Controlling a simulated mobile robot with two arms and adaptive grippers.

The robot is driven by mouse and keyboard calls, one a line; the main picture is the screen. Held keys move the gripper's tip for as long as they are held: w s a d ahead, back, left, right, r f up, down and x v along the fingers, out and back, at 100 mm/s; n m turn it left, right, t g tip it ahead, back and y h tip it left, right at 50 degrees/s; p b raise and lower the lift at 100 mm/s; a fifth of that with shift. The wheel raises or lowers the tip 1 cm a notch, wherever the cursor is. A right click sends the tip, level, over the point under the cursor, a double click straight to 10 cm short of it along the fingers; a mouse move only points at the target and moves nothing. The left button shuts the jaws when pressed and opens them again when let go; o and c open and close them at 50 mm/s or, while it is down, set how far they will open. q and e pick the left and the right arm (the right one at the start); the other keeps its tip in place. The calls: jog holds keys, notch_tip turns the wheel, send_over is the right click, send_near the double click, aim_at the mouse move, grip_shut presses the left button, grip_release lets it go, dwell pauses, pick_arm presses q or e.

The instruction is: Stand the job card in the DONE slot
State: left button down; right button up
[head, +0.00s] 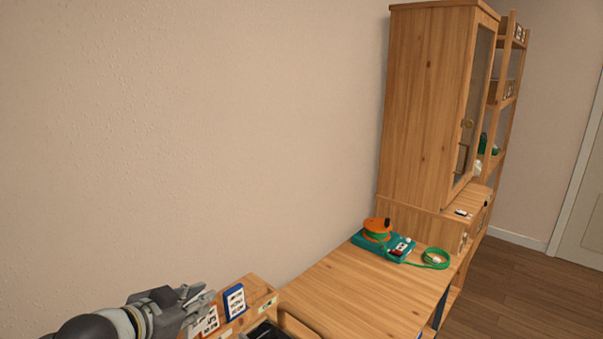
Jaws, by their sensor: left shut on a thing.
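My left gripper (200,302) is at the bottom left, partly cut off by the frame edge. It is shut on a white card with dark print and a reddish edge (208,323), which I take to be the job card; its lower part is out of view. A blue-edged white card (235,301) stands just right of it in a wooden rack (262,288). A small greenish label (268,303) is on the rack's right part. I cannot read which slot is DONE. My right gripper is not in view.
A dark tray-like thing (262,331) lies by the rack at the bottom edge. The wooden table (345,300) is clear in the middle. A teal device with an orange reel (378,238) and a green coil (436,258) are at its far end, before a tall cabinet (425,110).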

pick_arm(q)
jog(key=s+d+r+n+t+y, duration=0.1)
jog(key=s+r+n+y, duration=0.3)
jog(key=r, duration=0.3)
jog(key=shift+s+d+r+y, duration=0.2)
jog(key=shift+s+d+y, duration=0.05)
jog(key=shift+s+y, duration=0.15)
jog(key=shift+a, duration=0.15)
